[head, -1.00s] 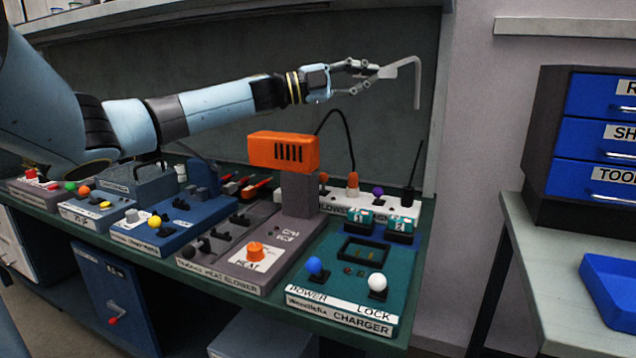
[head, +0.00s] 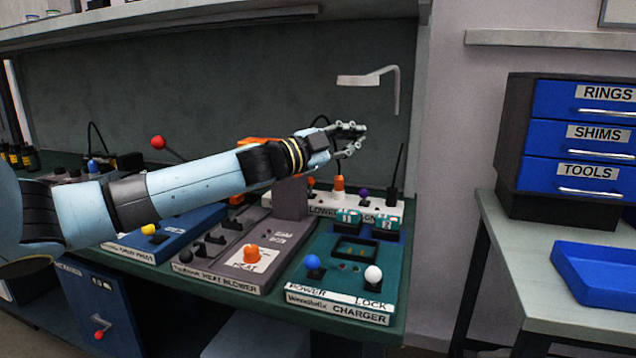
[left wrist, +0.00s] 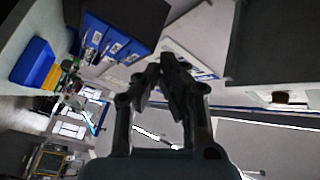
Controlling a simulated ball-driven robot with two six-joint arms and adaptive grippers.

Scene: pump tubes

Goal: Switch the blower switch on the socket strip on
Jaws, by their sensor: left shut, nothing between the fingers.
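The white socket strip (head: 400,209) lies at the back right of the bench, behind the teal charger. Part of a label reading "LOWER" shows on its front, and its left end is partly hidden by the blower's post. An orange plug or knob (head: 338,184) and a purple knob (head: 363,194) stand on it. I cannot tell the blower switch's position. My left gripper (head: 362,137) is above the strip, clear of it, shut and empty. Its closed fingers also show in the left wrist view (left wrist: 172,72). My right gripper is not in view.
The orange blower head (head: 258,141) is partly behind my left arm. The charger (head: 340,300) and heat blower base (head: 225,270) fill the bench front. A black antenna (head: 398,165) stands at the strip's right end.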

